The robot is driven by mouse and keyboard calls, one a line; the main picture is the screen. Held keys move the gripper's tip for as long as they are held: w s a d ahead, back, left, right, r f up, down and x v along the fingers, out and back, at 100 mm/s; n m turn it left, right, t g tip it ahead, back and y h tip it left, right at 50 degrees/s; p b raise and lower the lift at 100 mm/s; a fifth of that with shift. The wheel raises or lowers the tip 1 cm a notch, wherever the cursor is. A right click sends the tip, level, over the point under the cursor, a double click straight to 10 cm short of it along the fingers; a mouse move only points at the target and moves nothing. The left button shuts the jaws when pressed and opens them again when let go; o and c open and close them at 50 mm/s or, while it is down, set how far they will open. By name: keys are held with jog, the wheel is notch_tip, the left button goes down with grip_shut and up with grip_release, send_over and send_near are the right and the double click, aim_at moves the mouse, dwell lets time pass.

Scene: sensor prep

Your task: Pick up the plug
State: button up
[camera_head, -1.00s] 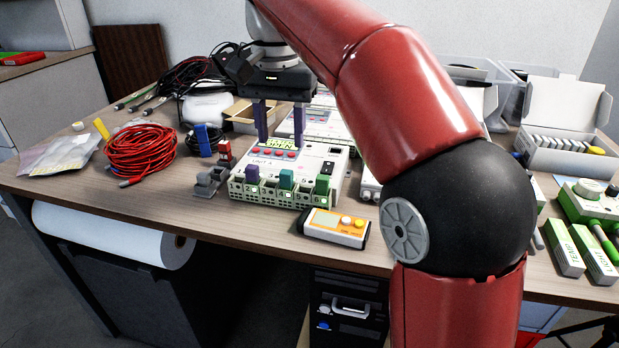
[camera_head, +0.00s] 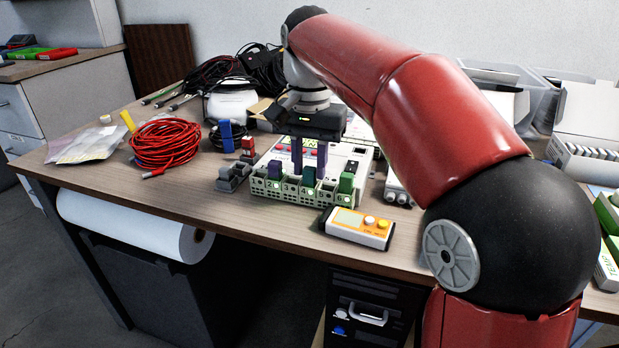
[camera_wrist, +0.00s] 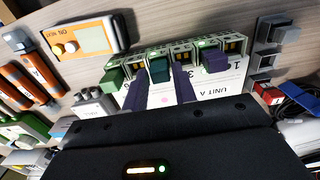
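The unit (camera_head: 275,188), a white box labelled UNIT A in the wrist view (camera_wrist: 228,88), has a row of numbered sockets along its front. It holds a purple plug (camera_head: 275,168), a teal plug (camera_head: 309,175) and a green plug (camera_head: 346,182). My gripper (camera_head: 309,165) points down over the front of the unit, its two purple fingers either side of the teal plug. In the wrist view, the teal plug (camera_wrist: 159,70) stands between the fingertips of my gripper (camera_wrist: 159,78), with small gaps showing. The gripper is open and holds nothing.
An orange-and-white handheld meter (camera_head: 358,228) lies in front of the unit near the table edge. A grey clip-like block (camera_head: 232,177) and a red block (camera_head: 248,148) stand to its left. A red cable coil (camera_head: 166,144) lies farther left. Bare table lies front left.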

grip_shut()
